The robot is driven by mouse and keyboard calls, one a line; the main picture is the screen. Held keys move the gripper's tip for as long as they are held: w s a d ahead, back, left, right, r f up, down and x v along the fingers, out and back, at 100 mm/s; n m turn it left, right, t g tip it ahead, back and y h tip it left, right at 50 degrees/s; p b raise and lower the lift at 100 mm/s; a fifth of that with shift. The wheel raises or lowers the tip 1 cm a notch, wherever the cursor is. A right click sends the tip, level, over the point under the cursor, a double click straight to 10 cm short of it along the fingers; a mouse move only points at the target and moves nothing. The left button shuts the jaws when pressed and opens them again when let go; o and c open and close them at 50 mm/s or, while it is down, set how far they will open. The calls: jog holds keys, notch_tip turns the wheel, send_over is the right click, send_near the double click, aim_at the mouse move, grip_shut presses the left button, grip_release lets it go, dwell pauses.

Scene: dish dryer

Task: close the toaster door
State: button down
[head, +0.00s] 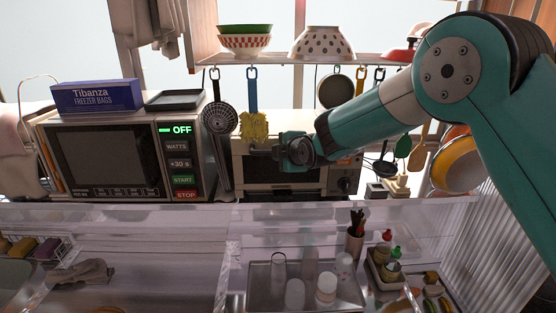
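The toaster (338,178) is a pale metal oven right of the microwave, with dark knobs on its right side. My gripper (256,151) is in front of its upper part, pointing left, and with my arm hides much of its front. A dark panel (292,195) shows low on the toaster's front below my gripper. I cannot tell how far the door is open, nor whether my gripper touches it. The fingers are small and dark, and their gap does not show clearly.
A microwave (112,158) stands left, with a freezer bag box (97,96) and a dark tray (174,99) on top. A skimmer (219,118) and yellow brush (253,126) hang close to my gripper. A shelf with bowls (321,43) is above. A clear dish-dryer edge (120,215) runs in front.

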jog(key=shift+w+r, duration=0.1)
jog(key=shift+r, duration=0.15)
jog(key=c, duration=1.4)
grip_release()
jog(key=shift+f, duration=0.15)
jog(key=b+v, duration=0.7)
jog(key=v, duration=1)
